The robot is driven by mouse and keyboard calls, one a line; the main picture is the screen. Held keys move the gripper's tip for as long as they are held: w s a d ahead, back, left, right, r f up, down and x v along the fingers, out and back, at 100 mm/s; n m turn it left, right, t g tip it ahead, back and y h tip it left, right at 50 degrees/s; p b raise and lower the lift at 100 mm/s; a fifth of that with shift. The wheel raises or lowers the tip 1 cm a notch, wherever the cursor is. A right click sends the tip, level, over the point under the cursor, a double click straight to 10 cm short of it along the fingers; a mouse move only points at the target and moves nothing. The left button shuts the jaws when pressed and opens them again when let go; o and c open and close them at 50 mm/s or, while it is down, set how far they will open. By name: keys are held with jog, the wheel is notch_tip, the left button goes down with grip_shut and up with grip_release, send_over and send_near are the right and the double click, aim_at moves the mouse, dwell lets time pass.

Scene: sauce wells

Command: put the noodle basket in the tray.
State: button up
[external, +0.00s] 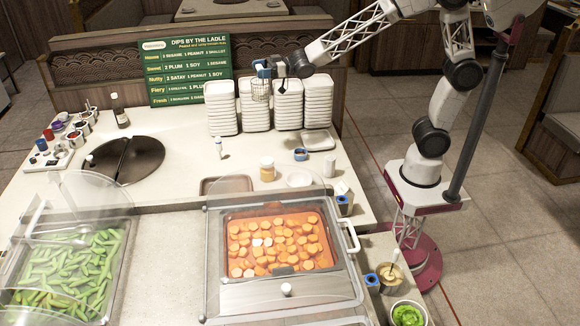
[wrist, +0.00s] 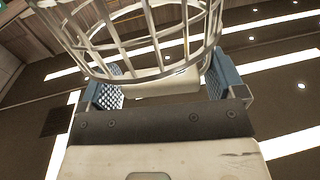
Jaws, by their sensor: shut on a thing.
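The noodle basket (external: 261,91) is a wire basket held high in front of the stacks of white dishes. Its wire mesh (wrist: 150,35) fills the top of the wrist view. My gripper (external: 262,70) is shut on it; its blue fingers (wrist: 163,86) stand on either side of a pale handle-like part below the mesh. A shallow tray with a brownish inside (external: 226,185) lies on the counter, nearer the camera and lower than the basket. The basket is well apart from this tray. The tray is not visible in the wrist view.
Stacks of white dishes (external: 256,106) stand behind the counter space, below my gripper. A jar (external: 267,169), a white dish (external: 299,179) and a small blue-banded item (external: 301,154) stand right of the tray. A clear-lidded food well (external: 285,245) lies in front.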

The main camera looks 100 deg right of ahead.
notch_tip(320, 180, up, 3)
jog(key=shift+a+r, duration=0.1)
jog(key=shift+r, duration=0.05)
jog(key=shift+w+a, duration=0.15)
jog(key=shift+a, duration=0.75)
jog(key=shift+a+n+g+y, duration=0.6)
jog(key=shift+a+n+y, duration=1.1)
jog(key=shift+a, duration=11.1)
notch_tip(320, 180, down, 28)
jog(key=shift+s+r+m+y, duration=0.25)
jog(key=shift+s+m+y, duration=0.05)
jog(key=shift+s+m, duration=0.15)
jog(key=shift+w, duration=0.1)
jog(key=w+d+f+x, duration=0.1)
jog(key=d+x, duration=0.1)
jog(key=x, duration=1.3)
jog(key=shift+w+f, duration=0.2)
jog(key=shift+w, duration=0.1)
jog(key=shift+d, duration=0.15)
